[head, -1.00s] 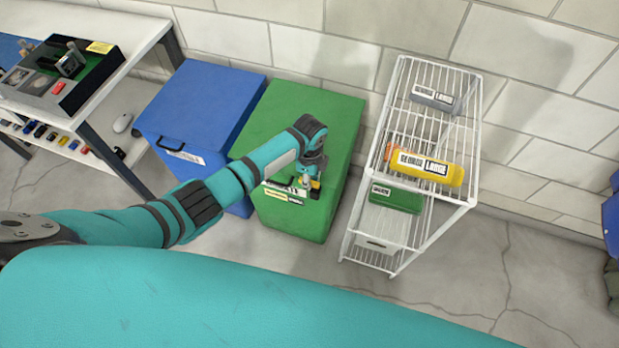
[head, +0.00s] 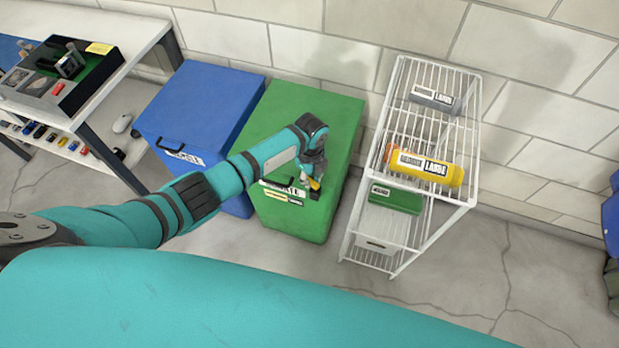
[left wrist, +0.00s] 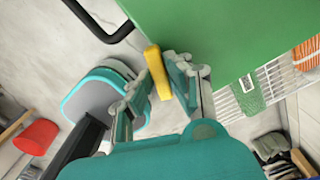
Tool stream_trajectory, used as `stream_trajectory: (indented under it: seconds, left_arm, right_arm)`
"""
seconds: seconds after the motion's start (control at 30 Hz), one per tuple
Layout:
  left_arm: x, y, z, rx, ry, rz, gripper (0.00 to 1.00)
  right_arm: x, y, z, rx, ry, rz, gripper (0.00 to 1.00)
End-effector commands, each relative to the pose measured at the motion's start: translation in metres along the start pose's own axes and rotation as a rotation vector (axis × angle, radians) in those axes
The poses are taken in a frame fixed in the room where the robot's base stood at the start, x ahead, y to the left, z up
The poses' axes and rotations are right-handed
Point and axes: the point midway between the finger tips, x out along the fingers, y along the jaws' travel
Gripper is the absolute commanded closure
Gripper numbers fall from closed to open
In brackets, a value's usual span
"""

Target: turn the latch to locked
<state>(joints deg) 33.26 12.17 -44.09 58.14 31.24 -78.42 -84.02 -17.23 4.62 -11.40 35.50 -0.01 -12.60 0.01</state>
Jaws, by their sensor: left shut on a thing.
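The green cabinet (head: 300,120) stands against the wall, with a label and a small yellow latch (head: 314,184) near the right end of its front. My left gripper (head: 315,178) is at this latch. In the left wrist view the yellow latch (left wrist: 157,72) lies between the fingers of the left gripper (left wrist: 166,82), which is shut on it. The latch looks like a short bar, standing off the green panel. The gripper partly covers the latch and the label in the head view. My right gripper is not in view.
A blue cabinet (head: 205,105) with a black handle stands left of the green one. A white wire rack (head: 472,204) with yellow, green and grey items stands close on the right. A bench (head: 155,30) is at far left. Cracked floor (head: 470,270) is clear in front.

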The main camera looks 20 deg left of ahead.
Motion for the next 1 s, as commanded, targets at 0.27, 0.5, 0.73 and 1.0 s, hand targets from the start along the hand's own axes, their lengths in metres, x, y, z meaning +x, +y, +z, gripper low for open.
stream_trajectory:
  seconds: [0.27, 0.5, 0.73, 1.0]
  left_arm:
    - [0.001, -0.005, 0.0, 0.265, -0.001, -0.001, 1.0]
    - [0.001, -0.009, -0.002, 0.494, -0.001, -0.002, 1.0]
    - [0.001, -0.013, -0.004, 0.712, -0.001, -0.002, 1.0]
    - [0.001, -0.016, -0.007, 0.95, -0.001, -0.002, 1.0]
  right_arm:
    - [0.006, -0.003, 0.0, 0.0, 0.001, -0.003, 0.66]
    - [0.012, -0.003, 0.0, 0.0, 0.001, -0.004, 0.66]
    - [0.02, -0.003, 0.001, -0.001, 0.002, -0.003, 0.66]
    - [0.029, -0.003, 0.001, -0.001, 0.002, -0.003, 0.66]
